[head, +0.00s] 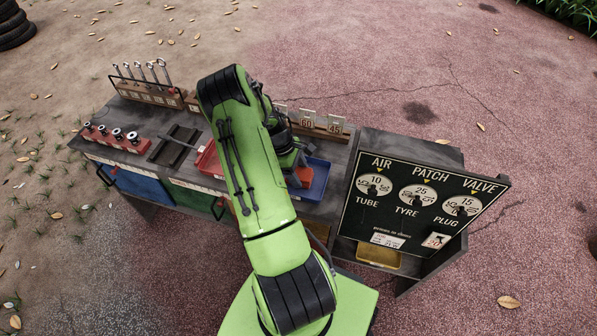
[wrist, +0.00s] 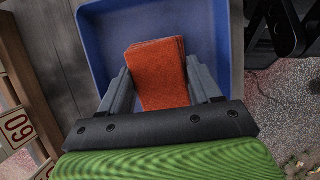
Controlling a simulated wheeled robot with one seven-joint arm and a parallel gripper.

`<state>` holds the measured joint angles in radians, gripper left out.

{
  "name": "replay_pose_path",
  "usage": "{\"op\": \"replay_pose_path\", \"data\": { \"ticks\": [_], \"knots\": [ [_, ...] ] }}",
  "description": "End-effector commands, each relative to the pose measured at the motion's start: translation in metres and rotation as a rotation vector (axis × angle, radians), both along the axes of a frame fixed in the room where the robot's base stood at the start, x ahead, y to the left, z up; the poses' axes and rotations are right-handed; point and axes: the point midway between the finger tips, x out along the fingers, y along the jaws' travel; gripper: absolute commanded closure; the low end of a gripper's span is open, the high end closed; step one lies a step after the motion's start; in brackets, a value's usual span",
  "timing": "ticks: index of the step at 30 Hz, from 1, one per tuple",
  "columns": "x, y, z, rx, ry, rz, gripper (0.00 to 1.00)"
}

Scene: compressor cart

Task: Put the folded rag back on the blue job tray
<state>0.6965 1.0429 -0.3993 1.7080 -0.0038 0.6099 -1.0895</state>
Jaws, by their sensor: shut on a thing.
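The folded rag (wrist: 158,72) is orange-red and sits between the two fingers of my gripper (wrist: 160,80) in the wrist view. My gripper is shut on it. The blue job tray (wrist: 95,45) lies beneath and around the rag in that view; whether the rag touches the tray floor I cannot tell. In the head view the blue tray (head: 320,178) shows to the right of my green arm, with a bit of the rag (head: 305,176) over its left part. My arm hides most of the gripper there.
A red tray (head: 209,160) is left of my arm. Sockets on a red rack (head: 110,138), a dark tray (head: 175,143) and a wrench rack (head: 148,88) stand further left. Number cards (head: 307,122) stand behind the blue tray. A black price board (head: 420,205) rises at the right.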

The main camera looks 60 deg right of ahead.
Motion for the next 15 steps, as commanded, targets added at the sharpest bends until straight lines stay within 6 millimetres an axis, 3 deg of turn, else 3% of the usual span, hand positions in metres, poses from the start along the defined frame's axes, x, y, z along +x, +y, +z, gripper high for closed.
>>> {"op": "replay_pose_path", "data": {
  "ticks": [2, 3, 7, 15],
  "knots": [
    [-0.0001, 0.0001, -0.0039, 0.000, 0.000, 0.000, 0.65],
    [0.0000, 0.0001, -0.0028, 0.000, 0.000, 0.000, 0.31],
    [0.0001, 0.0003, -0.0026, 0.001, 0.000, 0.001, 0.11],
    [0.0001, 0.0002, -0.0011, 0.000, 0.000, 0.001, 0.11]
  ]
}}
